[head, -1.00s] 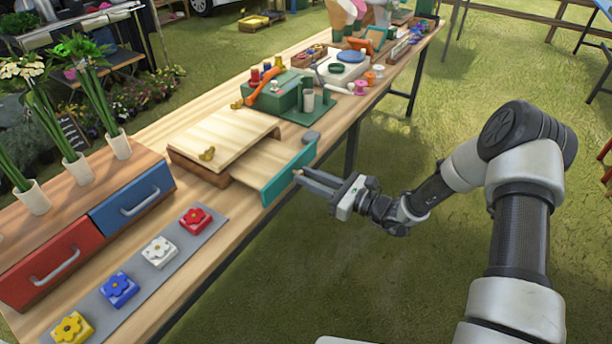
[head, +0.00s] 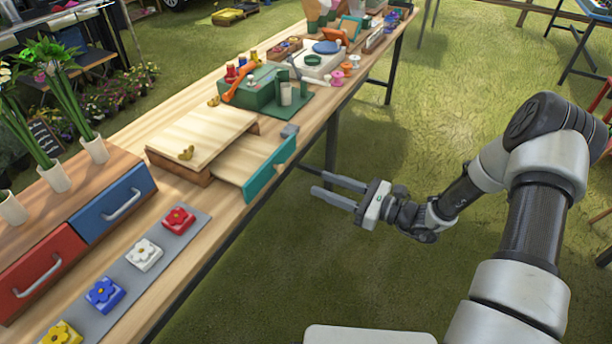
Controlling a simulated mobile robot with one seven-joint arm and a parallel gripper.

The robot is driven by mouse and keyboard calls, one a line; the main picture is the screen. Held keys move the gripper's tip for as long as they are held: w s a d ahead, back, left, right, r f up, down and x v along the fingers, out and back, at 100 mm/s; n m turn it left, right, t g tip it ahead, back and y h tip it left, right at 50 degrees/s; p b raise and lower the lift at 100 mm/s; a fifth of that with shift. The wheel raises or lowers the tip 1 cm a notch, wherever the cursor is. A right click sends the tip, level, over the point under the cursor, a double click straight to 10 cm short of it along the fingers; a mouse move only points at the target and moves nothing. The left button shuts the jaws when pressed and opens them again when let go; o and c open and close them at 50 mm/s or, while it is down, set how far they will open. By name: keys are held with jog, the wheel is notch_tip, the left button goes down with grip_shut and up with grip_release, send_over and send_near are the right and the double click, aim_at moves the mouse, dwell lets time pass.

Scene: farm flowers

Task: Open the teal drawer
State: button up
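The teal drawer (head: 271,168) is pulled out of its low wooden box (head: 203,135), toward the table's front edge. Its teal front panel faces me and its light wooden inside or top shows behind it. My gripper (head: 318,184) is open, with its two fingers parallel and nothing between them. It hangs beyond the table edge, to the right of the drawer front and apart from it. The drawer's handle cannot be made out clearly.
A red drawer (head: 37,274) and a blue drawer (head: 112,203) are shut at the left. A grey strip (head: 128,275) carries several flower blocks. Space over the grass is free.

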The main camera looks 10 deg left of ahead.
jog(key=v, duration=0.6)
dwell(0.3)
jog(key=s+a+r+n+g+h, duration=0.2)
jog(key=s+r+n+g+h, duration=0.5)
jog(key=s+r+n, duration=0.5)
jog(key=s+d+r+n+t+h, duration=0.6)
jog(key=s+d+r+n+h, duration=0.45)
jog(key=r, duration=0.35)
notch_tip(320, 180, up, 16)
jog(key=p, duration=1.6)
jog(key=shift+f+y, duration=0.2)
jog(key=shift+y, duration=0.25)
jog(key=shift+d, duration=0.15)
